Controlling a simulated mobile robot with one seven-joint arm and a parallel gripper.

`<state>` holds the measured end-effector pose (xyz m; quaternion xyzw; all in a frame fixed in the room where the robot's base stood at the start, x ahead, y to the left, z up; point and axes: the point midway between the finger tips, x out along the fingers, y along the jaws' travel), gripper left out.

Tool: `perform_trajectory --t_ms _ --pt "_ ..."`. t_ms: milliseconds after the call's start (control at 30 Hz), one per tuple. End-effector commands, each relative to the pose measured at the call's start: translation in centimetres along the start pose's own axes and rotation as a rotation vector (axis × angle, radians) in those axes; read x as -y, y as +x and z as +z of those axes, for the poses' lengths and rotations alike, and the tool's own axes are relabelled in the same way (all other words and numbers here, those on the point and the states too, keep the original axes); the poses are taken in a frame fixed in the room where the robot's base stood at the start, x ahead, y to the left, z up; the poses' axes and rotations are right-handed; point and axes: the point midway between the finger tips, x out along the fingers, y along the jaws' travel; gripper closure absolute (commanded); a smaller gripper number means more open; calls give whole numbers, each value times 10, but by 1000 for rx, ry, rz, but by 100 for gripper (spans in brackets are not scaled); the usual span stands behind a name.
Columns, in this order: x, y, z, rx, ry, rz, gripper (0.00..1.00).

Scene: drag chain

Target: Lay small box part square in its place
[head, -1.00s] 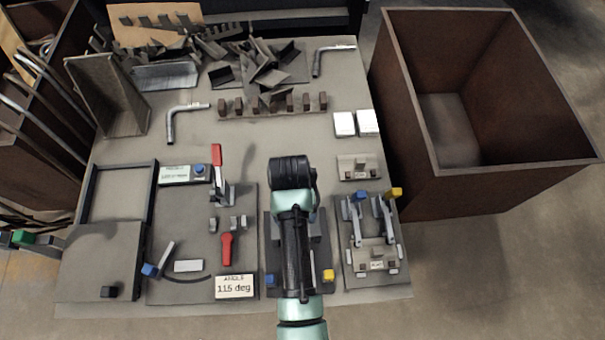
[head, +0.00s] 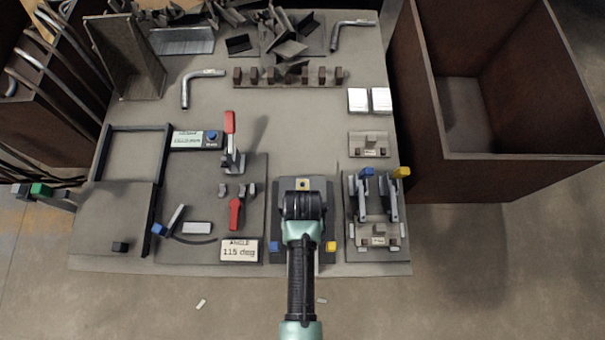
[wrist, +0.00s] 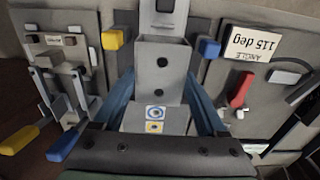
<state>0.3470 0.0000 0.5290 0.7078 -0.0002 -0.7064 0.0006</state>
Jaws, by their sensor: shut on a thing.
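In the wrist view my gripper (wrist: 160,78) has its two blue fingers on either side of a grey folded box part (wrist: 163,52) and is shut on it. The part has an upright face with two dark round holes. A lower grey face (wrist: 155,118) with a blue and a yellow mark shows between the fingers nearer the camera; I cannot tell whether it belongs to the part or the fixture. The fixture plate (head: 316,188) lies under my wrist in the head view, with a blue block and a yellow block (head: 330,246) at its sides. My wrist hides the part and fingers there.
Right of the fixture stands a station with blue and yellow clamp levers (head: 400,173). Left is the angle station with red handles (head: 235,214) and a "115 deg" sign (head: 239,250). Bench behind the fixture is clear up to a pegged rack (head: 290,82). A brown bin (head: 500,170) stands right.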

Motion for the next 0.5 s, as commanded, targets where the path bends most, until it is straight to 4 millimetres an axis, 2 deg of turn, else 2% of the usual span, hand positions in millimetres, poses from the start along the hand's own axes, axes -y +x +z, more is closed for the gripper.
perform_trajectory --t_ms 33,200,500 --pt "0 10 0 1 0 0 93" --pt "0 26 0 0 0 0 93" --pt "0 43 0 0 0 0 93"
